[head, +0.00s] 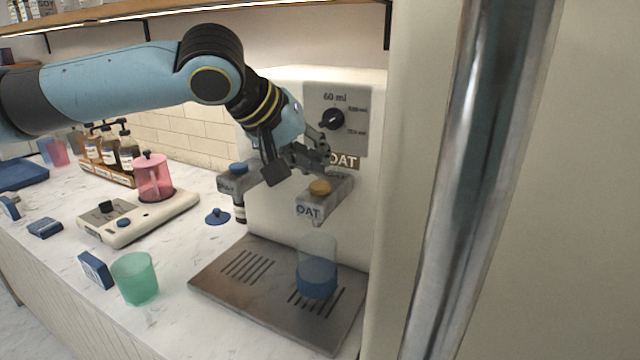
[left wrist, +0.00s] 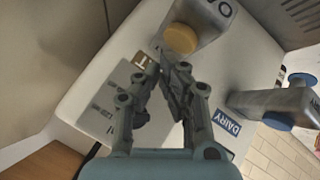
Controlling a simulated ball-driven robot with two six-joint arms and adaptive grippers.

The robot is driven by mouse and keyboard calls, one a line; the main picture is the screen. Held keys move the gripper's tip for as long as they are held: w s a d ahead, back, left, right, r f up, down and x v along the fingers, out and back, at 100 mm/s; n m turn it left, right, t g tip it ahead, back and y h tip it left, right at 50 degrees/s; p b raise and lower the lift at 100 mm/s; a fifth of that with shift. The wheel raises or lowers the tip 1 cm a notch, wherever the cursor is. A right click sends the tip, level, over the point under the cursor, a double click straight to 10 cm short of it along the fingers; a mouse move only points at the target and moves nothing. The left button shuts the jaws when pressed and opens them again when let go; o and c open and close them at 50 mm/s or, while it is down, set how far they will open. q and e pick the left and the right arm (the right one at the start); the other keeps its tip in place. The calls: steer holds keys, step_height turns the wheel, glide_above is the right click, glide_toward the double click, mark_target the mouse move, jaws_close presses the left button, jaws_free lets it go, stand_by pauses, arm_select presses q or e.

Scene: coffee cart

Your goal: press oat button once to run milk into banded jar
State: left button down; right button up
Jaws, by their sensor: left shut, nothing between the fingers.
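The oat button (head: 320,187) is a round yellow-orange cap on top of the grey oat spout (head: 309,210). The cap also shows near the top of the left wrist view (left wrist: 180,39). The banded jar (head: 317,279), clear with a blue lower part, stands upright on the drip tray (head: 232,303) below the oat spout. My left gripper (head: 322,158) is shut and empty, above the oat button and close to the machine's front. In the left wrist view, its fingertips (left wrist: 166,72) lie just below the cap, with a gap visible. My right gripper is out of view.
A dairy tap with a blue button (head: 238,168) sits left of the oat spout. A dial (head: 331,118) is on the panel above. A green cup (head: 135,278), blue box (head: 96,270), scale (head: 135,222) and pink jug (head: 153,178) stand left. A metal post (head: 480,180) rises at right.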

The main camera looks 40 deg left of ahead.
arm_select(q)
steer(key=shift+f, duration=0.2)
steer(key=shift+f, duration=0.25)
stand_by(0.5)
steer(key=shift+f, duration=0.5)
stand_by(0.3)
steer(key=shift+r, duration=0.1)
steer(key=shift+r+p, duration=0.9)
steer(key=shift+p, duration=0.4)
